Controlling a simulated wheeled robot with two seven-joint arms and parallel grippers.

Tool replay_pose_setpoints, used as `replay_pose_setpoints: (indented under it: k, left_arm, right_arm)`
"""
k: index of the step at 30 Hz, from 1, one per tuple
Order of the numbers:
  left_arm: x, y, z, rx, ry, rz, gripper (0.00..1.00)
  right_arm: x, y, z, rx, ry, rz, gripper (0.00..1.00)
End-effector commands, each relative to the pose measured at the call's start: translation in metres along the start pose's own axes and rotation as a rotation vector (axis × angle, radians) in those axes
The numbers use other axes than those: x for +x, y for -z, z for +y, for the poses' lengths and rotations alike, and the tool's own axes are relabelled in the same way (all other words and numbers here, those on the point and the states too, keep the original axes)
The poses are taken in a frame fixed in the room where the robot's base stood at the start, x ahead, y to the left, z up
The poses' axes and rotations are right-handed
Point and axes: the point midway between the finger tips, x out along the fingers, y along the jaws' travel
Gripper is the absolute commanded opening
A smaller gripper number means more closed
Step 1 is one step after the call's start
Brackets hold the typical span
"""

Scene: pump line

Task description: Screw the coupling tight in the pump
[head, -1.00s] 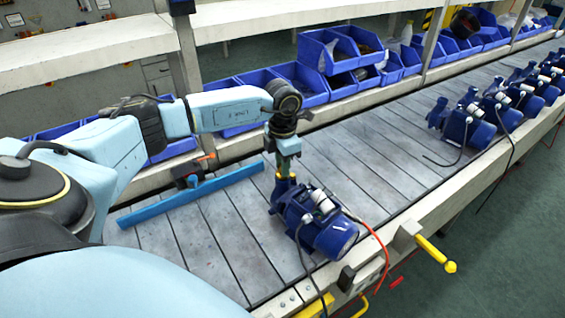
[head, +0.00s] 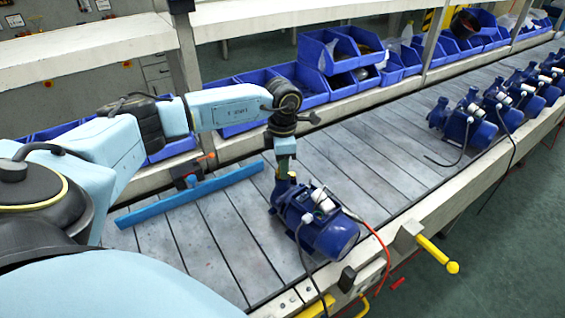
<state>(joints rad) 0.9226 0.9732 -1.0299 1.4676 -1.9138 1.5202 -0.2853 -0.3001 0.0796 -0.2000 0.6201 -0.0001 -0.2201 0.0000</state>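A blue pump (head: 318,222) lies on the grey slatted conveyor with its motor end toward the front right. My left gripper (head: 285,172) points straight down at the coupling from above. Its fingers are at the coupling's top, but they are too small and dark to tell whether they are closed on it. How deep the coupling sits in the pump is hidden.
A blue bar (head: 190,195) lies across the conveyor left of the pump. Several more pumps (head: 465,128) stand farther along at the right. Blue bins (head: 310,80) line the back edge. A yellow handle (head: 437,254) and a red hose (head: 383,250) are at the front edge.

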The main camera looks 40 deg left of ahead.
Motion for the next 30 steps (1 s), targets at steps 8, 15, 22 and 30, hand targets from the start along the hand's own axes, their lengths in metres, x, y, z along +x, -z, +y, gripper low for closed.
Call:
replay_pose_setpoints:
  k: [8, 15, 22, 30]
  left_arm:
    - [-0.001, 0.000, 0.000, -0.037, 0.000, -0.001, 0.39]
    - [-0.002, -0.001, 0.000, -0.272, 0.001, -0.002, 0.39]
    - [0.000, -0.001, 0.000, -0.305, 0.000, -0.002, 0.39]
    - [-0.002, 0.000, 0.000, -0.445, 0.000, 0.000, 0.39]
  right_arm:
    - [-0.002, 0.000, 0.000, 0.000, 0.000, 0.000, 0.36]
    - [-0.012, 0.001, 0.000, 0.000, 0.000, 0.000, 0.36]
    - [-0.012, 0.001, 0.000, 0.000, 0.000, 0.000, 0.36]
    - [-0.020, 0.002, 0.000, 0.000, 0.000, 0.000, 0.36]
